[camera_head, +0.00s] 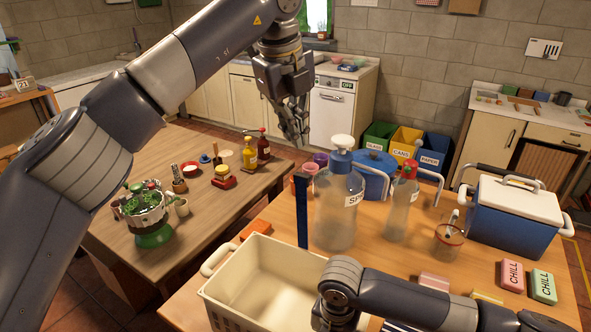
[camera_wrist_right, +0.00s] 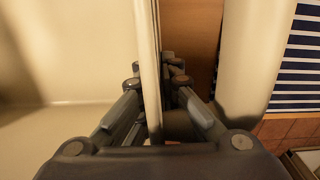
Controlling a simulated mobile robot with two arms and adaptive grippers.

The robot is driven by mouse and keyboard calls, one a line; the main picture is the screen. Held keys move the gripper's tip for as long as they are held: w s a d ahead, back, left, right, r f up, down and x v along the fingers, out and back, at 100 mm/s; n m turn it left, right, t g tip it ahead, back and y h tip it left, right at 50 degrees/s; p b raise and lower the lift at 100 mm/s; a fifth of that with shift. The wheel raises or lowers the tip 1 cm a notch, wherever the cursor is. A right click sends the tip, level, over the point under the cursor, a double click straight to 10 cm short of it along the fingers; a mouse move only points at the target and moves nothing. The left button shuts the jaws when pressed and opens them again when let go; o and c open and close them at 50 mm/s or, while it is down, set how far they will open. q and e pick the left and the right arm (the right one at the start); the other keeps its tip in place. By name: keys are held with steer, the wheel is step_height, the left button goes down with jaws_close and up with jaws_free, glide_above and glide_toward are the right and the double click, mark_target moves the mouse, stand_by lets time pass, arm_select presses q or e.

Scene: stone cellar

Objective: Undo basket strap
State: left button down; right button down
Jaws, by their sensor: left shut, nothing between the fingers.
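A cream plastic basket (camera_head: 217,300) stands at the front of the near table, with slotted sides and a loop handle at its left end. A dark blue strap (camera_head: 302,212) stands upright at the basket's far side; I cannot tell how it is fastened. My left gripper (camera_head: 298,138) hangs in the air above the strap, shut and empty, apart from it. My right arm crosses the basket's right end in the head view and hides part of it. In the right wrist view my right gripper (camera_wrist_right: 157,75) has its fingers on both sides of the basket's thin rim (camera_wrist_right: 148,30), closed on it.
A big clear pump bottle (camera_head: 338,215) stands right beside the strap, with a spray bottle (camera_head: 401,205) further right. A blue-white cooler (camera_head: 512,228), a cup (camera_head: 448,240) and ice packs (camera_head: 542,286) fill the right side. A second table (camera_head: 215,215) holds condiments and a planter.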

arm_select(q)
steer(key=s+a+m+t+h, duration=0.15)
steer(key=s+a+m, duration=0.25)
steer(key=s+m, duration=0.5)
arm_select(e)
steer(key=shift+a, duration=0.1)
arm_select(q)
steer(key=m+t, duration=0.1)
steer(key=m, duration=0.2)
glide_toward(300, 185)
step_height(300, 185, down, 4)
steer(key=w, duration=0.1)
steer(key=shift+w+d+f, duration=0.35)
steer(key=shift+w+d, duration=0.35)
steer(key=shift+d, duration=0.1)
